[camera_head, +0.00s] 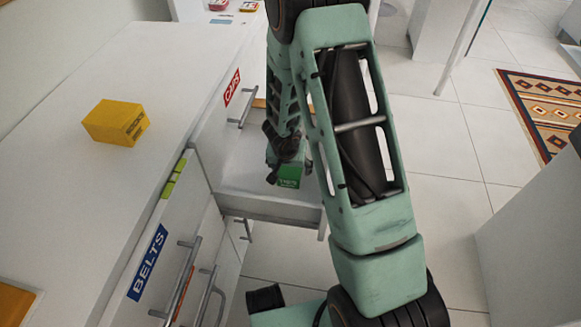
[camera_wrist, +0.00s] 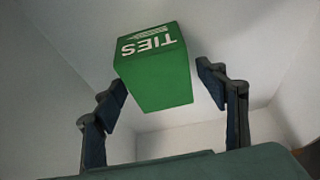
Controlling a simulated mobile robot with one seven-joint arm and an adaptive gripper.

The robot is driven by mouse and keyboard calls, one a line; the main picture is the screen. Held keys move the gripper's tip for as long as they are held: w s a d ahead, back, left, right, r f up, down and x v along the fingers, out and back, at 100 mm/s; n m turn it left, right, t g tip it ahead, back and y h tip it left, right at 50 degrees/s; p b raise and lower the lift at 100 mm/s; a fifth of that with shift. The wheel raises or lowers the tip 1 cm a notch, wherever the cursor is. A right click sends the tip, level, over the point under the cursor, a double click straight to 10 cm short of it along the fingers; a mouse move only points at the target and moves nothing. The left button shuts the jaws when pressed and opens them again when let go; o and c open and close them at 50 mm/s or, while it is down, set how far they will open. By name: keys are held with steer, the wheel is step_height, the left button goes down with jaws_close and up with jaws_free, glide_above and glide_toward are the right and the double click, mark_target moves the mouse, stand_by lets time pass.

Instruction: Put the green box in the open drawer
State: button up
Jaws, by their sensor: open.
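The green box (camera_head: 289,174), marked TIES, is inside the open white drawer (camera_head: 268,206) in the head view, partly hidden by my gripper (camera_head: 276,158). In the wrist view the green box (camera_wrist: 155,68) lies between the two dark fingers of my gripper (camera_wrist: 162,88), with pale drawer walls around it. The fingers are spread. A gap shows between the right finger and the box; the left finger is close to the box, and I cannot tell if it touches. The box's underside is hidden, so its contact with the drawer floor is not clear.
A yellow box (camera_head: 116,122) sits on the white cabinet top (camera_head: 60,200) at left. A BELTS label (camera_head: 148,262) and a CAPS label (camera_head: 232,88) mark drawer fronts with metal handles. Tiled floor (camera_head: 445,150) is free at right, with a patterned rug (camera_head: 545,110) beyond.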

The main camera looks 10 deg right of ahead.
steer(key=p+v, duration=0.7)
steer(key=v, duration=0.5)
steer(key=shift+f, duration=0.1)
